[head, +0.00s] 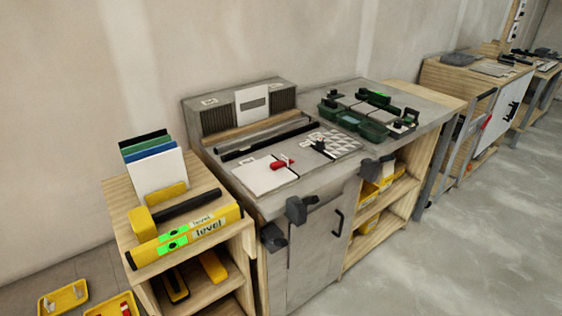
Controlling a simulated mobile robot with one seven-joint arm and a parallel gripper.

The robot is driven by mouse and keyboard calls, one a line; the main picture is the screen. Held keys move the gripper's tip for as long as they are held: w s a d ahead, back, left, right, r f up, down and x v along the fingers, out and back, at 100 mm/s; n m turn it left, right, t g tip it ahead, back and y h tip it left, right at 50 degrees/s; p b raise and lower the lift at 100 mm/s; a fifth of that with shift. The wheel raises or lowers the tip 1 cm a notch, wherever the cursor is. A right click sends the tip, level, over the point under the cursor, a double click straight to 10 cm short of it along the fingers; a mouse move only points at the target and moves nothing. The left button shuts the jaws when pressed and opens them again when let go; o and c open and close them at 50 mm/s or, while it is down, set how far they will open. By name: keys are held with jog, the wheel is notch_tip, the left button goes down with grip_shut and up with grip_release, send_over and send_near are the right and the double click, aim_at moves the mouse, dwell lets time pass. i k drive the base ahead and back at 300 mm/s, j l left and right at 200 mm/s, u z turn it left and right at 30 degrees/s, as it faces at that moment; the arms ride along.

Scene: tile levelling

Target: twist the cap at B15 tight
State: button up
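I cannot make out a label B15 or pick out the cap at it; the lettering on the bench is too small to read. A red piece (281,163) lies on or at the seam of the pale tiles (258,177) on the near left of the grey workbench. Several small white pieces (337,142) stand in rows to its right, with a small black item (321,149) at their left. Whether any cap is tight or loose cannot be told from here. I cannot identify my gripper in this view.
Dark grey blocks (300,209) jut from the workbench's (290,201) front edge. Green bins (372,131) stand at its right, a slotted rack (217,118) at its back. A wooden stand (120,205) with yellow levels (187,236) is at left. The floor (450,255) at right is clear.

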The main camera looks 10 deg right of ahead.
aim_at(320, 146)
jog(key=i+l+z, duration=0.45)
jog(key=i+l, duration=0.15)
jog(key=i, duration=0.2)
